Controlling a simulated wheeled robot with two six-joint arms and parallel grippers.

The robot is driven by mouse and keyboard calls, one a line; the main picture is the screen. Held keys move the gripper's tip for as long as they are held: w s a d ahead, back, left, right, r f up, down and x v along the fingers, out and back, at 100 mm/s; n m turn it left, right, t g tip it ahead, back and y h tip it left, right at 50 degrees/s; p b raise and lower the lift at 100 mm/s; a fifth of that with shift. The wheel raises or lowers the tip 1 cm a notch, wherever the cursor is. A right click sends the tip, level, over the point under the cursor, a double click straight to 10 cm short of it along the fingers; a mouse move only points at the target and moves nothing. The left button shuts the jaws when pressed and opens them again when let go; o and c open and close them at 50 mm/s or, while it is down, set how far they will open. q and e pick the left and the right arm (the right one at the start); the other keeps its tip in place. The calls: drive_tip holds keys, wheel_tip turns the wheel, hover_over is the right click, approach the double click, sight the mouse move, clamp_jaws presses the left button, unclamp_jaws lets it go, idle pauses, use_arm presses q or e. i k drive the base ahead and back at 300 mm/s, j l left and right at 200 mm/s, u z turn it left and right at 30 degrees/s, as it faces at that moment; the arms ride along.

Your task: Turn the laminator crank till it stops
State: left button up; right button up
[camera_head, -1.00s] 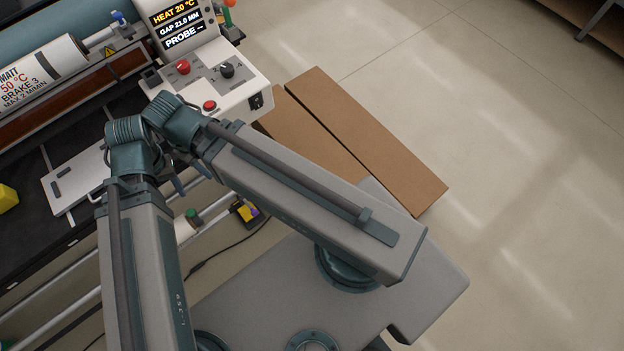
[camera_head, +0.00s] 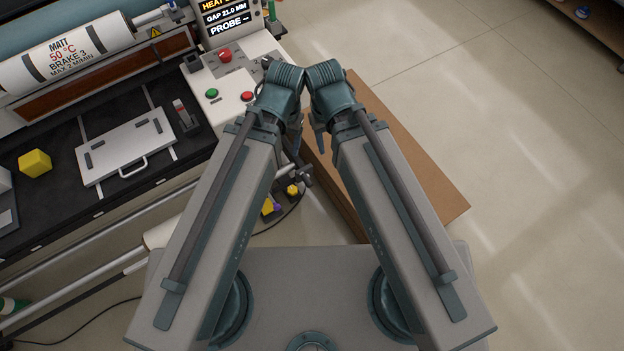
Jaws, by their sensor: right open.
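The laminator (camera_head: 110,72) fills the upper left, with a printed white roll (camera_head: 66,50) and a control panel (camera_head: 236,85) on its right side. No crank shows clearly; my arms cover part of the panel and the space below it. My left gripper is hidden behind my left arm.
Brown boards (camera_head: 425,180) stand right of the laminator, behind my right arm. A cable (camera_head: 88,318) lies on the floor. Open floor (camera_head: 520,200) is at the right.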

sight(306, 177)
drive_tip(key=k+l+z, duration=0.1)
drive_tip(key=k+l, duration=1)
drive_tip(key=l, duration=0.15)
drive_tip(key=k+z, duration=0.05)
